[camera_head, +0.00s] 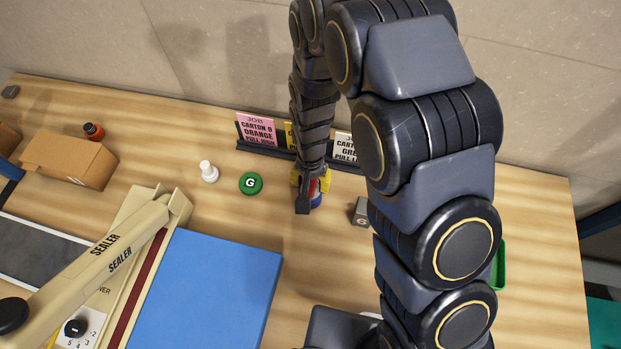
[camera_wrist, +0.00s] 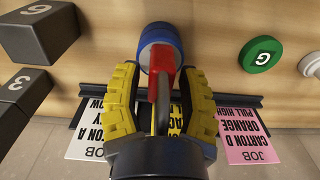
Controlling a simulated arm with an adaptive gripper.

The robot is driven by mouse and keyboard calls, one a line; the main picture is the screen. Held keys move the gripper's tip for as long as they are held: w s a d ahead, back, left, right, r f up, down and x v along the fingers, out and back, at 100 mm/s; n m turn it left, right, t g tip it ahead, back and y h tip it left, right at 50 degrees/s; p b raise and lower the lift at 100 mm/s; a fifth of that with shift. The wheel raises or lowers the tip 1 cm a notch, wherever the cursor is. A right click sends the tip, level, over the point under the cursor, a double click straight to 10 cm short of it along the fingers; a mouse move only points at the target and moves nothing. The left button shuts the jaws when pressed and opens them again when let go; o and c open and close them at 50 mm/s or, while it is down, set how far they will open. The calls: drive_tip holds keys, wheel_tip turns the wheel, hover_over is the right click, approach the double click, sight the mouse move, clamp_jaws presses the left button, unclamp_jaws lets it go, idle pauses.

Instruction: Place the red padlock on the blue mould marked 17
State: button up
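I see no padlock and no mould marked 17 in either view. My gripper (camera_head: 311,190) is low over the table at the back middle, in front of the sign holder. In the wrist view its yellow fingers (camera_wrist: 160,85) stand apart on both sides of a red and blue object. The red part (camera_wrist: 161,75) lies between the fingers, with a narrow gap showing on each side. The blue round end (camera_wrist: 160,42) lies beyond the fingertips. The object also shows partly behind the gripper in the head view (camera_head: 316,199).
A green disc marked G (camera_head: 250,183) and a white knobbed piece (camera_head: 208,171) lie left of my gripper. Grey blocks (camera_head: 360,212) stand to the right. A sign holder (camera_head: 265,149) stands behind. A sealer (camera_head: 120,250), a blue panel (camera_head: 220,290) and a carton (camera_head: 70,160) occupy the left.

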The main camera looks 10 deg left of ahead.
wheel_tip(320, 180, up, 12)
drive_tip(key=shift+r, duration=0.15)
idle(0.6)
drive_tip(key=s+d+r, duration=0.6)
drive_tip(key=d+r, duration=0.3)
drive_tip(key=d, duration=0.3)
drive_tip(key=s+d+r, duration=0.1)
drive_tip(key=s+d, duration=0.2)
drive_tip(key=s, duration=0.2)
drive_tip(key=s+d+r+g, duration=0.1)
drive_tip(key=s+d+r, duration=0.1)
drive_tip(key=s, duration=0.4)
drive_tip(key=shift+s+d+r+g, duration=0.3)
drive_tip(key=shift+d, duration=0.35)
